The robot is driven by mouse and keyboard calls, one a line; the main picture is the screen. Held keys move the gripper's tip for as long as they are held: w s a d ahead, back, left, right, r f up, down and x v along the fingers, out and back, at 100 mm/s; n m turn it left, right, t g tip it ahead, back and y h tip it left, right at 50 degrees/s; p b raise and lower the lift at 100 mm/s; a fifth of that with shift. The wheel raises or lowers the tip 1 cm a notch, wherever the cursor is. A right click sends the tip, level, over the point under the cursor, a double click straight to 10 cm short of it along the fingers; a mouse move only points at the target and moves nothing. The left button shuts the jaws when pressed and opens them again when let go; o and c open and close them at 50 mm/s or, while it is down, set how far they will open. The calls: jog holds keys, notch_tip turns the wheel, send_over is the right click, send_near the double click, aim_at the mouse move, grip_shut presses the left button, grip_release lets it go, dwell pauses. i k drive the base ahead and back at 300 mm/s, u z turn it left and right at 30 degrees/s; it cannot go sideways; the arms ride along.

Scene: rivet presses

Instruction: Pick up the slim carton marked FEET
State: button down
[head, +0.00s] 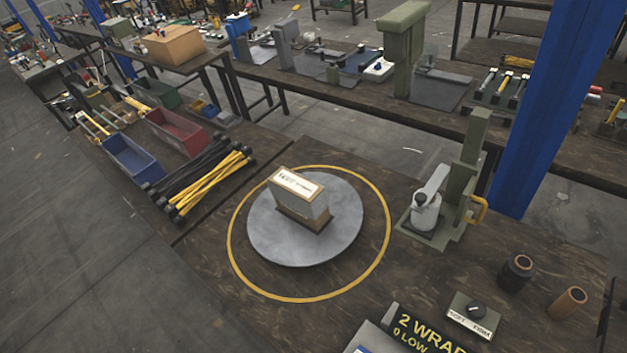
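A slim carton (303,201) stands upright on a round grey plate (265,240) in the middle of the head view. Nothing touches the carton from above. My gripper is not in view.
A yellow ring (233,271) surrounds the plate on the dark bench. A grey-green press (458,190) stands to the right, with a blue post (545,110) behind it. Black and yellow rods (208,180) lie left.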

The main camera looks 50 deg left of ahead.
aim_at(307, 201)
jog(key=k, duration=0.45)
jog(key=u, duration=1.25)
jog(key=i, duration=0.35)
jog(key=z, duration=0.2)
